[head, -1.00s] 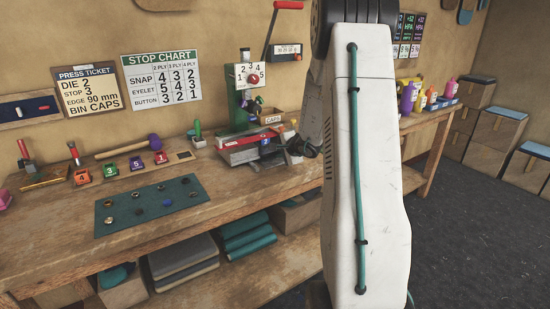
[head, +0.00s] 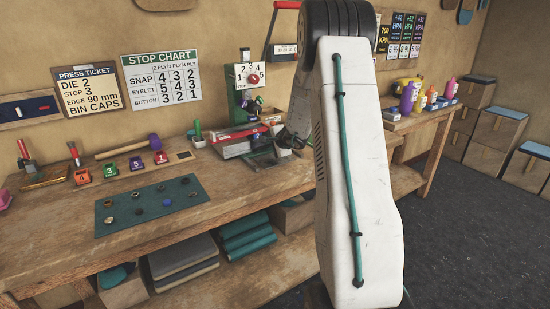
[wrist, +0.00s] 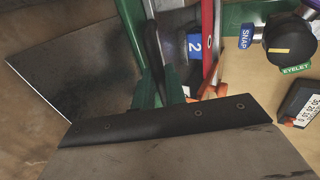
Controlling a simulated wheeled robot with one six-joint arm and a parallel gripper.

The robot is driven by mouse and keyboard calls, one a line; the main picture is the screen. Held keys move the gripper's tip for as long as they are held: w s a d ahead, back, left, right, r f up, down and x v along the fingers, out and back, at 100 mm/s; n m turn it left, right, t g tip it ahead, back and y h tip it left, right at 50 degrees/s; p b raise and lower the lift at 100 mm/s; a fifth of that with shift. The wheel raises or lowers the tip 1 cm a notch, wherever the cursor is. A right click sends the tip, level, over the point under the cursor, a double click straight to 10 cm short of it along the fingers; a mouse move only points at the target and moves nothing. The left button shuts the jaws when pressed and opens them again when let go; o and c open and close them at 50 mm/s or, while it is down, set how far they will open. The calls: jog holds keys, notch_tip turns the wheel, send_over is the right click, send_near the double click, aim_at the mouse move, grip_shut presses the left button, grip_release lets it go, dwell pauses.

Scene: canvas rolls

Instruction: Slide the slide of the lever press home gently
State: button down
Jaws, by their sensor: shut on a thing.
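The lever press (head: 247,100) is green, with a white number dial and a raised red lever, at the back of the bench. Its slide (head: 234,148), grey with red, lies low at the front of the press. My gripper (head: 287,141) is at the right end of the slide, shut on it. In the wrist view, a blue die marked 2 (wrist: 195,46) sits between dark and red bars, just beyond my gripper. The exact grip is hard to make out there. A dark flat plate (wrist: 75,75) lies to the left. My arm hides the area right of the press.
A knob with SNAP and EYELET tags (wrist: 288,42) is close on the right in the wrist view. Several numbered dies (head: 110,170) and a teal mat (head: 150,205) lie left on the bench (head: 60,245). Bottles (head: 407,97) stand on the far right bench.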

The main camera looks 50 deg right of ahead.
jog(key=shift+w+d, duration=0.2)
jog(key=shift+w, duration=0.5)
jog(key=shift+w+d, duration=0.15)
jog(key=shift+w, duration=0.5)
jog(key=c, duration=1.4)
grip_release()
jog(key=shift+o, duration=0.2)
jog(key=shift+s+f, duration=0.15)
jog(key=shift+s, duration=0.05)
jog(key=v, duration=0.7)
jog(key=shift+a+r, duration=0.15)
jog(key=shift+r, duration=0.3)
